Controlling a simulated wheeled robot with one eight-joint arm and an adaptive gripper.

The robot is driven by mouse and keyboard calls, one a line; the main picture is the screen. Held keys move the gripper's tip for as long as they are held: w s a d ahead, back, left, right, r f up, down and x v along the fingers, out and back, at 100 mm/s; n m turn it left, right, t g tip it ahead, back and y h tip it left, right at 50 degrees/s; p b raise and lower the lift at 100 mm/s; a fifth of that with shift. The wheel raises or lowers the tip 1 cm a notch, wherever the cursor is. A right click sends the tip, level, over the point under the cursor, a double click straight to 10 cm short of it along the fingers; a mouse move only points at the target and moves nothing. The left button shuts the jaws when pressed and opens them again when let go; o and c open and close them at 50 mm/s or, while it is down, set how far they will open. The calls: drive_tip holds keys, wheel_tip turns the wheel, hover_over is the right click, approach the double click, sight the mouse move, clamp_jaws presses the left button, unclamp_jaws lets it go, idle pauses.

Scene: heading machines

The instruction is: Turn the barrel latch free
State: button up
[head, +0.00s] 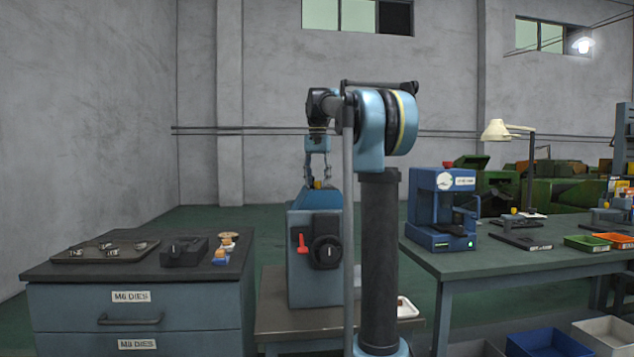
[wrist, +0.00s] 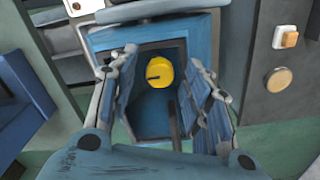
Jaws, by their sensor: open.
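A yellow round knob with a dark mark on its face, which looks like the barrel latch (wrist: 163,74), sits in a blue recess in the wrist view. A small part of it shows in the head view (head: 317,185) on top of the blue-grey machine (head: 310,285). My gripper (wrist: 162,58) is open, with one finger on each side of the knob and a visible gap to both. In the head view my gripper (head: 318,173) points down above the machine top. I cannot tell how far the fingertips are from the knob in depth.
The machine's front has a red lever (head: 302,243) and a black dial (head: 326,252). A drawer cabinet (head: 110,281) with dies on top stands left. A green-topped bench (head: 480,262) with a blue press (head: 440,212) stands right.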

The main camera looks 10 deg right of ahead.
clamp_jaws()
drive_tip(key=shift+n, duration=0.4)
drive_tip(key=n, duration=1.2)
drive_tip(key=shift+n, duration=2.6)
